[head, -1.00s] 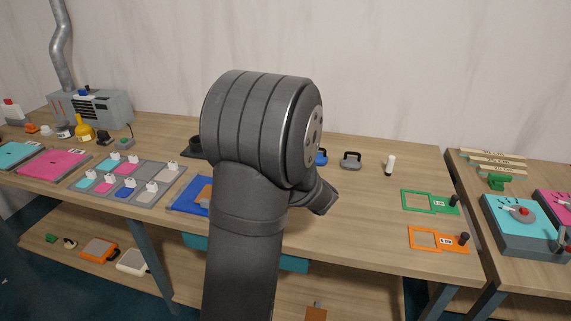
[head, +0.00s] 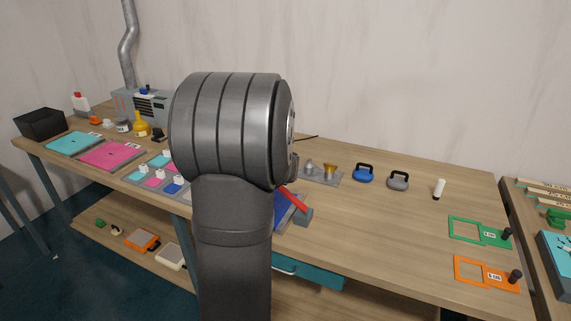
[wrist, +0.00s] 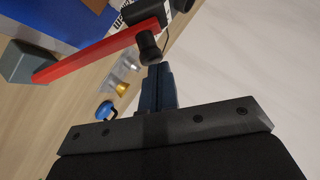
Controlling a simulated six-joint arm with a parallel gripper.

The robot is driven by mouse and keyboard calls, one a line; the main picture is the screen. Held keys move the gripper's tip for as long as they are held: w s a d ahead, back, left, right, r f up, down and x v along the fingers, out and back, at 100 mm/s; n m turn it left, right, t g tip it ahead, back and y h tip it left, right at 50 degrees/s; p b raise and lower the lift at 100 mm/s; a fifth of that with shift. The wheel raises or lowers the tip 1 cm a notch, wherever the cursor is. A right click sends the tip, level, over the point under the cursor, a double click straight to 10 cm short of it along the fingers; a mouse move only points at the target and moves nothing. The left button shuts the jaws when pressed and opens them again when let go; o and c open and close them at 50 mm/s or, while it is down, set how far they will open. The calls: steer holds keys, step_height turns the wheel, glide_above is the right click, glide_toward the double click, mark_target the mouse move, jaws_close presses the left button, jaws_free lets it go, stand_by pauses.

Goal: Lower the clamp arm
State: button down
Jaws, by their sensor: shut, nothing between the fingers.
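The clamp arm is a red bar (wrist: 95,53) with a grey block (wrist: 17,62) at one end and a black knob (wrist: 148,45) near the other. It stands over a blue base (wrist: 60,22) in the wrist view. My gripper (wrist: 158,68) is shut and empty, with its fingertips close to the black knob; I cannot tell if they touch. In the head view the red bar (head: 292,197) and part of the blue base (head: 281,212) show just right of my arm, which hides the rest of the clamp and my gripper.
Behind the clamp, a grey tray (head: 322,178) holds small metal weights. Green (head: 466,229) and orange (head: 472,270) frames lie farther right.

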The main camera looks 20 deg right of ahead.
steer(key=w+a+f, duration=0.1)
steer(key=f, duration=0.1)
steer(key=w+a+f, duration=0.1)
steer(key=w+a, duration=0.1)
steer(key=shift+f, duration=0.35)
steer(key=f, duration=0.1)
steer(key=w+a+f+n+g+h, duration=0.1)
steer(key=w+a+f+g, duration=0.1)
steer(key=f, duration=0.1)
steer(key=shift+n+h, duration=0.3)
steer(key=shift+s+a+f+g+h, duration=0.15)
steer(key=shift+f+g, duration=0.1)
steer(key=shift+f, duration=0.3)
steer(key=shift+w+a+f+g+h, duration=0.15)
steer(key=shift+f+g, duration=0.1)
steer(key=shift+f, duration=0.25)
steer(key=shift+s, duration=0.1)
steer(key=shift+r, duration=0.55)
steer(key=s+a+r, duration=0.2)
steer(key=r, duration=0.3)
steer(key=s+a+r, duration=0.2)
steer(key=r, duration=0.4)
steer(key=shift+s+a+r, duration=0.3)
